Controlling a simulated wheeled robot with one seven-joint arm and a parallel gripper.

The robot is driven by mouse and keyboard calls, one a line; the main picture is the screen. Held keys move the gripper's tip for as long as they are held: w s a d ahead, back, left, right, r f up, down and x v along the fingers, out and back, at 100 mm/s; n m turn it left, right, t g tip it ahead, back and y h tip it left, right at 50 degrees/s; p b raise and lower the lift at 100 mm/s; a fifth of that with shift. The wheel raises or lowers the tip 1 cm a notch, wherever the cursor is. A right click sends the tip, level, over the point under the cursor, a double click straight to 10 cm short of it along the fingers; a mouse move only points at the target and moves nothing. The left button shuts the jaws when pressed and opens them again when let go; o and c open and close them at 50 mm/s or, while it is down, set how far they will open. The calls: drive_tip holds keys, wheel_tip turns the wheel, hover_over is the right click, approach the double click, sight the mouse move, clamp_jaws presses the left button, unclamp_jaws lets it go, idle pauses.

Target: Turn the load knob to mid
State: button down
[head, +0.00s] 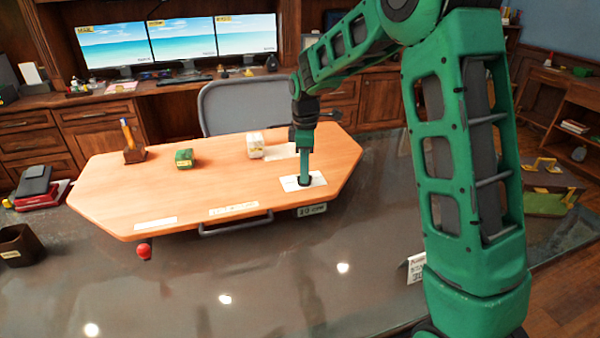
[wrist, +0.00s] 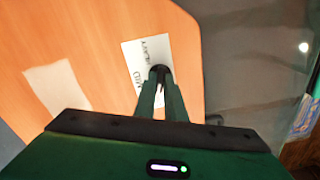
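The load knob (wrist: 158,70) is a small dark round knob on a white label card (wrist: 135,55) near the right front edge of the orange wooden board. In the head view the card (head: 318,178) shows under my gripper, and the knob is mostly hidden by the fingers. My gripper (head: 304,181) points straight down there. In the wrist view its two green fingers (wrist: 161,82) come close together with their tips at the knob, one on each side. The card carries printed words; one by the fingers seems to read MID. The knob's pointer direction cannot be made out.
The board (head: 200,190) also carries a green block (head: 185,158), a cream block (head: 256,145) and a brown holder (head: 133,155). A grey chair (head: 240,105) stands behind.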

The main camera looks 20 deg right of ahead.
drive_tip(key=shift+w+a, duration=0.1)
drive_tip(key=shift+a, duration=0.15)
drive_tip(key=shift+d, duration=0.15)
drive_tip(key=shift+m, duration=0.3)
drive_tip(key=shift+d, duration=0.1)
drive_tip(key=m, duration=0.6)
drive_tip(key=shift+d, duration=0.15)
drive_tip(key=m, duration=0.3)
drive_tip(key=shift+m, duration=2.1)
